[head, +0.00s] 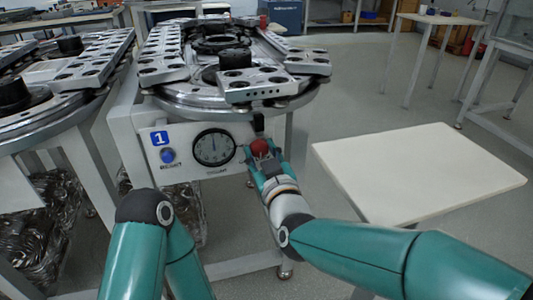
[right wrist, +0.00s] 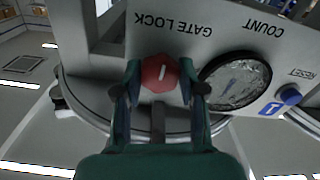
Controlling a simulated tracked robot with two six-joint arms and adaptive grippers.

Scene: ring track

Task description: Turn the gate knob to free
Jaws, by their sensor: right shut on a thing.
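The gate knob is red, with a white line on its face, and sits on the light front panel at the right of the dial. It shows in the head view (head: 260,147) and in the right wrist view (right wrist: 160,73), beneath the upside-down words GATE LOCK. My right gripper (head: 259,158) has its fingers on both sides of the knob and is shut on it, as the right wrist view (right wrist: 160,87) also shows. In that view the white line stands nearly upright, slightly tilted. My left gripper is out of view.
The ring track (head: 215,75) with metal plates lies above. A pale table (head: 420,170) stands at the right, with floor between.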

